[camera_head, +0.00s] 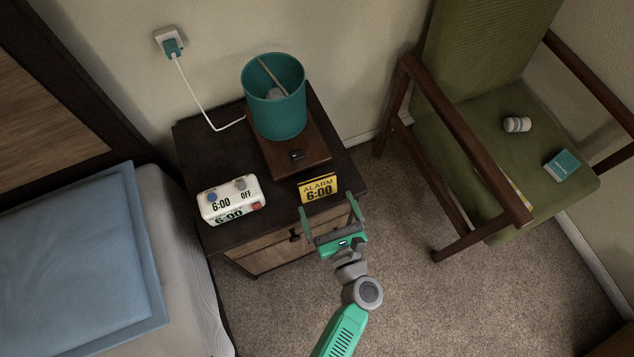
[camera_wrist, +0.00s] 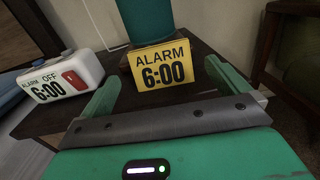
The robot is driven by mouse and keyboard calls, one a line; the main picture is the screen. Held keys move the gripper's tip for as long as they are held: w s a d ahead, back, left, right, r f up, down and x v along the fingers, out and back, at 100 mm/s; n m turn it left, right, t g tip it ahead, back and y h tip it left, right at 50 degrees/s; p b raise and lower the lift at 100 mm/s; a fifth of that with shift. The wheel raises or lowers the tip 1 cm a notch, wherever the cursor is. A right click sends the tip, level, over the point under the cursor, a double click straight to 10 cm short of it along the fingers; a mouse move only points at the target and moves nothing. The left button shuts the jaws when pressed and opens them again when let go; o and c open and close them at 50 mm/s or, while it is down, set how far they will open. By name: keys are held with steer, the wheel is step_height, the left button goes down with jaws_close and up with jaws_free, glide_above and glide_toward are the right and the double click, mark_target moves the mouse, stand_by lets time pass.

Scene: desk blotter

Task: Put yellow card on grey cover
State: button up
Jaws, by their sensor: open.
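The yellow card (camera_head: 318,188), printed "ALARM 6:00", stands propped up near the front right of the dark nightstand. It also shows in the wrist view (camera_wrist: 163,66), facing my gripper. My gripper (camera_head: 330,207) is open and empty just in front of the card, at the nightstand's front edge. In the wrist view, its green fingers flank the card's lower part, with room on both sides; I cannot tell how deep they reach. A pale grey cover (camera_head: 187,262) lies on the bed at the lower left, beside and under a blue cloth.
A white alarm clock (camera_head: 231,199) stands left of the card. A green chair (camera_head: 490,150) stands at the right. Carpet is open in front.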

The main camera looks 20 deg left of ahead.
mark_target(318, 186)
steer(key=b+x, duration=0.2)
steer(key=x, duration=0.6)
steer(key=shift+b, duration=0.35)
steer(key=shift+s+d, duration=0.1)
steer(key=shift+s, duration=0.05)
steer(key=c, duration=0.6)
